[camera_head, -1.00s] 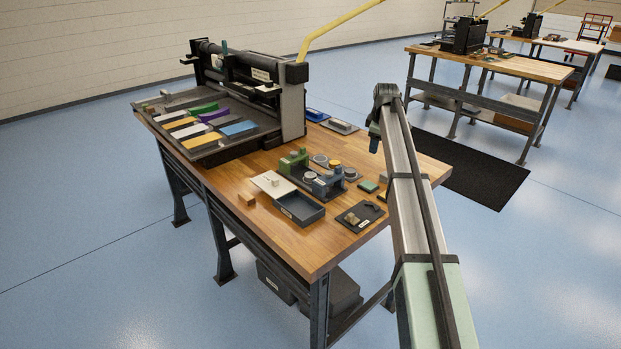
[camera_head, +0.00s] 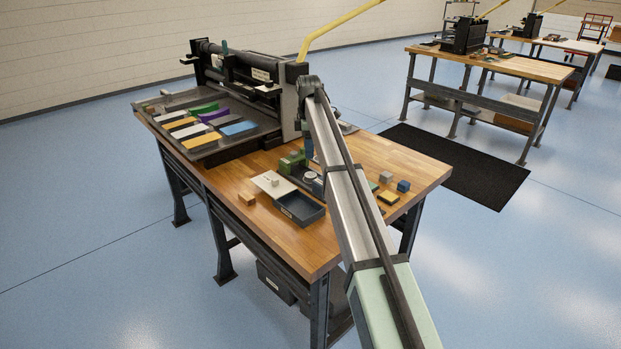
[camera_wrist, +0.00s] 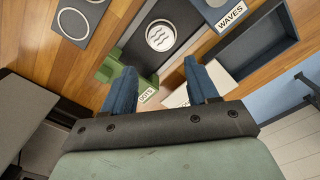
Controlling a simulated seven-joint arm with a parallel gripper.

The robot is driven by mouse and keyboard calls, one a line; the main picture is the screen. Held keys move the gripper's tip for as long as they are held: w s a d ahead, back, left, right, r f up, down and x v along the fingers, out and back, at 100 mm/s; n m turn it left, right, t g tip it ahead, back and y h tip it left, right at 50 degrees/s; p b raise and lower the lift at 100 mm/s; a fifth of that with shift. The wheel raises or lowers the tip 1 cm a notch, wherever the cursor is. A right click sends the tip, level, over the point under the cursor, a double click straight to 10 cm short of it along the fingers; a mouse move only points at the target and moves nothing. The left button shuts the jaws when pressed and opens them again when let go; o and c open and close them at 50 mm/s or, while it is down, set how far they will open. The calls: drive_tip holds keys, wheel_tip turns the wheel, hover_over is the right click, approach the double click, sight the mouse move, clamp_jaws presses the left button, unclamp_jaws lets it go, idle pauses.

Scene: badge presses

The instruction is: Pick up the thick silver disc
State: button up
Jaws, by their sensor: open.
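A silver disc with wave lines (camera_wrist: 162,36) sits in a dark holder in the wrist view, ahead of my gripper. A pale disc (camera_head: 310,177) shows on the press in the head view. I cannot tell which disc is the thick one. My gripper (camera_wrist: 161,76) is open and empty, its two blue fingers apart. In the head view my gripper (camera_head: 308,148) hangs over the small presses, and my arm hides the table behind it.
A green block labelled DOTS (camera_wrist: 130,65) stands by the left finger. A white plate (camera_head: 272,184) and coloured blocks (camera_head: 388,197) lie around.

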hover_over(310, 175)
drive_tip(key=f, duration=0.4)
drive_tip(key=shift+w+a+f, duration=0.15)
drive_tip(key=shift+w+f, duration=0.1)
drive_tip(key=shift+f, duration=0.1)
drive_tip(key=shift+s+d+f, duration=0.1)
drive_tip(key=shift+f, duration=1.25)
drive_tip(key=shift+s+d+f, duration=0.1)
drive_tip(key=shift+f, duration=1.2)
drive_tip(key=shift+w, duration=0.1)
drive_tip(key=shift+c, duration=0.2)
drive_tip(key=c, duration=0.8)
